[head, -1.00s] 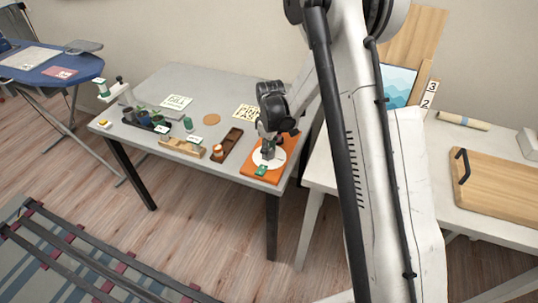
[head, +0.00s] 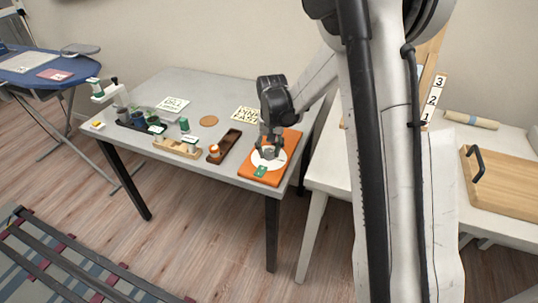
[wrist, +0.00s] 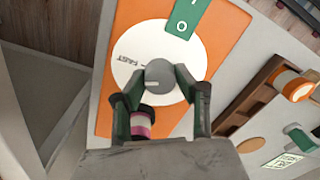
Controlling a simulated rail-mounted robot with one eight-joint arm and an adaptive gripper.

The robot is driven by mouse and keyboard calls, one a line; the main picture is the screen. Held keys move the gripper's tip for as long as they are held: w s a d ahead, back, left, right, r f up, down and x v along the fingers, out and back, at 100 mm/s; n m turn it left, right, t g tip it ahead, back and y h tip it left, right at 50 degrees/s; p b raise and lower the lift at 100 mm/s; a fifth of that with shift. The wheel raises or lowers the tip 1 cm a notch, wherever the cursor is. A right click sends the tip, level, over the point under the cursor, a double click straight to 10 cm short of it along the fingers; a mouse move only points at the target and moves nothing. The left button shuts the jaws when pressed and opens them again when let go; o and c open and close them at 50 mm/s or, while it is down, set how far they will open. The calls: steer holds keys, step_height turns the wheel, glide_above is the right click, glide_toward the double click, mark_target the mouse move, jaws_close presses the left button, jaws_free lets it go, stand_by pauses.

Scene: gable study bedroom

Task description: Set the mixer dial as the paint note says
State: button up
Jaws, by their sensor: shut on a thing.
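The mixer dial is a round grey knob (wrist: 160,76) on a white disc (wrist: 125,48) fixed to an orange plate (wrist: 212,52). The word FAST shows on the disc, left of the knob. My gripper (wrist: 163,82) is shut on the knob, one finger at each side; in the head view it (head: 270,150) stands over the disc and partly hides it. A pale line marks the knob's face. A green switch (wrist: 187,18) marked I and O is on the plate. Two cards (head: 172,104) (head: 247,114) lie on the grey table; their writing is too small to read.
Left of the plate on the table are a dark brown tray (head: 229,143) with an orange-and-white jar (head: 214,151), a wooden rack (head: 176,149), and a brown round coaster (head: 208,121). A pink-and-white banded object (wrist: 140,122) shows near my left finger. A white table stands right.

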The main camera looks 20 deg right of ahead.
mark_target(271, 151)
steer(key=shift+m+b, duration=0.75)
steer(key=shift+m, duration=1.25)
steer(key=o, duration=1.1)
steer(key=r, duration=1.2)
steer(key=shift+s+d, duration=0.15)
steer(key=shift+d, duration=0.1)
